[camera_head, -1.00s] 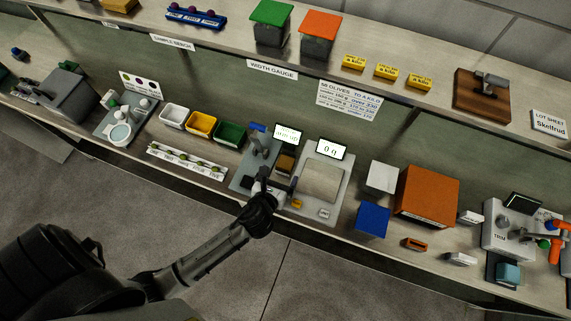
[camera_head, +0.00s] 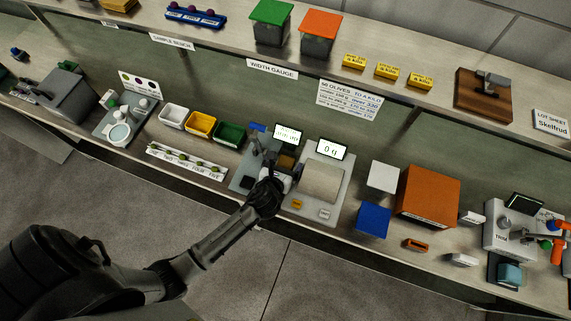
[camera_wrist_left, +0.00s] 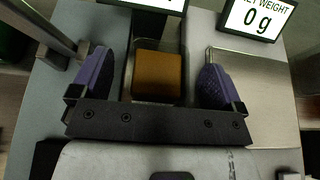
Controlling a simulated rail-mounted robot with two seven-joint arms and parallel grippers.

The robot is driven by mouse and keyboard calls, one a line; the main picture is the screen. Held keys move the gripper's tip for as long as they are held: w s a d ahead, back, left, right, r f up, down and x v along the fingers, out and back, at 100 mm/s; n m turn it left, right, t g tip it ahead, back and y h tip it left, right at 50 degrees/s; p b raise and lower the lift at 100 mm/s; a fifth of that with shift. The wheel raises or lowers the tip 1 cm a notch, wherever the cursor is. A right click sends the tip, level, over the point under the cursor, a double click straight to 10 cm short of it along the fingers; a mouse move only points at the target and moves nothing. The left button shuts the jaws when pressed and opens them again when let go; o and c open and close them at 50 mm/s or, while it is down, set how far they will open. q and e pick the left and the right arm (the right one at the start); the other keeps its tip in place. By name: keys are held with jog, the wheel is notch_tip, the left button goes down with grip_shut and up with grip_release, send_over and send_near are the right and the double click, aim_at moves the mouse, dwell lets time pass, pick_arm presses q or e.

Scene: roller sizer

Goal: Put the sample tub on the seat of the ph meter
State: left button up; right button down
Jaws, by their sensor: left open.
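A square amber-brown piece, which looks like the sample tub (camera_head: 286,162), sits in a dark recess in front of the pH meter screen (camera_head: 288,133). I cannot tell whether this recess is the seat. In the left wrist view the amber tub (camera_wrist_left: 158,75) is in the middle, with dark walls at its sides. My left gripper (camera_wrist_left: 156,62) is open, one purple-padded finger on either side of it with gaps between. In the head view my left gripper (camera_head: 281,174) is over the meter's front, its fingers partly hidden by my wrist. My right gripper is not in view.
A scale with a bare metal plate (camera_head: 322,182) and a display reading 0 g (camera_head: 332,149) is just right. A grey upright post with an arm (camera_head: 258,153) stands close left. A green bin (camera_head: 230,134) and a blue box (camera_head: 373,220) lie further out.

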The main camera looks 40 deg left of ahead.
pick_arm(q)
jog(key=c, duration=1.1)
jog(key=shift+c, duration=0.2)
